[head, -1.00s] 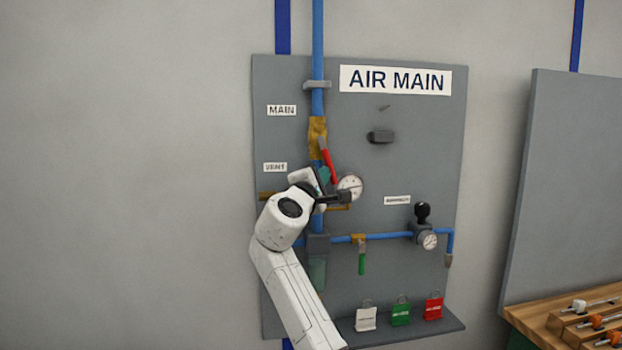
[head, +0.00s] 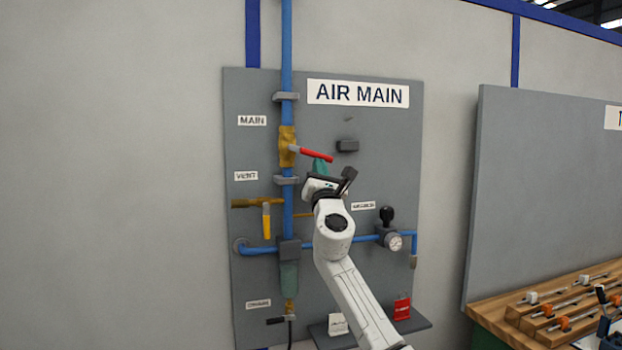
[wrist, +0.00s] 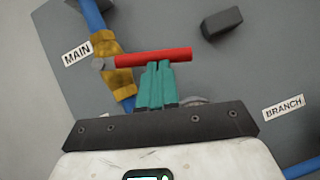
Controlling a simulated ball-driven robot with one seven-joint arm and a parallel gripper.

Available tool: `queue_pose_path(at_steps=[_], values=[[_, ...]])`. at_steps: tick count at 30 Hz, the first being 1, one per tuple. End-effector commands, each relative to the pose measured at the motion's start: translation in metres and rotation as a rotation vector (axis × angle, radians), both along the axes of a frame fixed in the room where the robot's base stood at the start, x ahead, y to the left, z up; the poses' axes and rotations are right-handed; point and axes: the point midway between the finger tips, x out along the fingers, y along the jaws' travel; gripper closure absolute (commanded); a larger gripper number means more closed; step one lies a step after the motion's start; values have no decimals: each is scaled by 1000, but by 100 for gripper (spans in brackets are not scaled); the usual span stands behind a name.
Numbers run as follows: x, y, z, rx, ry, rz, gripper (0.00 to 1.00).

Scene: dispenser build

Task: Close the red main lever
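The red main lever (head: 316,155) sticks out to the right from the brass main valve (head: 288,146), almost level and tipped slightly down in the head view. In the wrist view the red lever (wrist: 152,57) lies across the picture, joined to the brass valve (wrist: 113,66) at its left. My gripper's teal fingers (wrist: 155,85) are together just below the lever. Their tips meet its lower edge in the picture, with no part of it seen between them. In the head view my gripper (head: 320,168) is under the lever's outer part.
The panel carries a yellow vent handle (head: 266,221) at left, a dark block (head: 347,146) just right of the lever, and a gauge (head: 393,241) lower right. Tags hang by a shelf (head: 410,325) below. A wooden bench (head: 490,308) stands at right.

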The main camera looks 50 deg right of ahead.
Motion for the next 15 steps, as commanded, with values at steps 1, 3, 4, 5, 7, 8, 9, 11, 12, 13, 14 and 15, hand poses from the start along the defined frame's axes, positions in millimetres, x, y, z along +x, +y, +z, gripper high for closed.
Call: queue_pose_path(at_steps=[1, 3, 4, 5, 7, 8, 9, 11, 12, 13, 14, 15], values=[[-2, -3, 4, -32, 21, -1, 100], [-3, -5, 7, -74, 50, -1, 100], [-3, -5, 9, -91, 62, -2, 100], [-4, -6, 10, -107, 73, 0, 100], [-5, -7, 13, -141, 96, 0, 100], [-4, -7, 14, -146, 99, 1, 100], [-4, -7, 16, -143, 96, 3, 100], [-5, -8, 18, -143, 96, 2, 100], [-5, -8, 19, -141, 95, 1, 100], [-6, -8, 20, -141, 95, 2, 100], [-6, -9, 20, -141, 95, 2, 100], [-6, -9, 21, -140, 94, 2, 100]])
